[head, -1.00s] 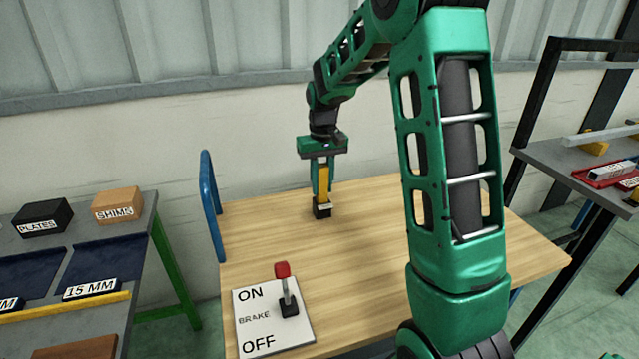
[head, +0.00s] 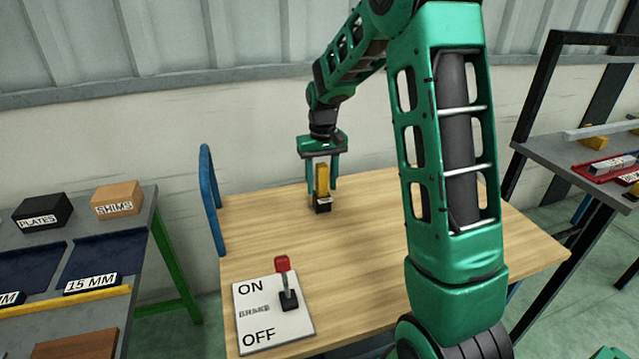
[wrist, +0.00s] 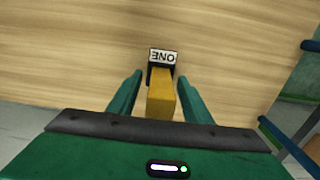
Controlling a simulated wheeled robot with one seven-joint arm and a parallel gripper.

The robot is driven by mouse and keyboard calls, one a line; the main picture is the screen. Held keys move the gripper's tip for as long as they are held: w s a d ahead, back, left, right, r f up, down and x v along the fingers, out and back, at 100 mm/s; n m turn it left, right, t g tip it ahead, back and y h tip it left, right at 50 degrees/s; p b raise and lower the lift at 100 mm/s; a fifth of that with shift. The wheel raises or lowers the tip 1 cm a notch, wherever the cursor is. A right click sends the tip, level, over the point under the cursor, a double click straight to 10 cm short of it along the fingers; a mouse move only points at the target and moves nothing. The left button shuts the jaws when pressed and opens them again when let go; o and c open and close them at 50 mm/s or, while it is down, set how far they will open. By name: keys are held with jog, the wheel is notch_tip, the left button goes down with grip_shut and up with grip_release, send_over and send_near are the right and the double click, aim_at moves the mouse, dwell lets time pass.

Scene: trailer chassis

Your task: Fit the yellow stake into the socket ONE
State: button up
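The yellow stake (head: 322,180) stands upright in the black socket (head: 322,206) on the wooden table top. In the wrist view the stake (wrist: 160,95) rises from the socket, whose label (wrist: 163,57) reads ONE. My gripper (head: 322,184) is open around the stake, one finger on each side. In the wrist view there is a gap between the stake and each finger. The stake's lower end is hidden inside the socket.
The wooden table (head: 390,240) has a blue handle (head: 210,200) at its left end. A brake lever (head: 286,285) stands on an ON/OFF plate (head: 262,318) at the front left. Side benches with boxes and trays stand left and right. The table around the socket is clear.

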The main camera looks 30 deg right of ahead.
aim_at(322, 165)
notch_tip(322, 165, up, 11)
jog(key=shift+f, duration=0.1)
dwell(0.6)
dwell(0.3)
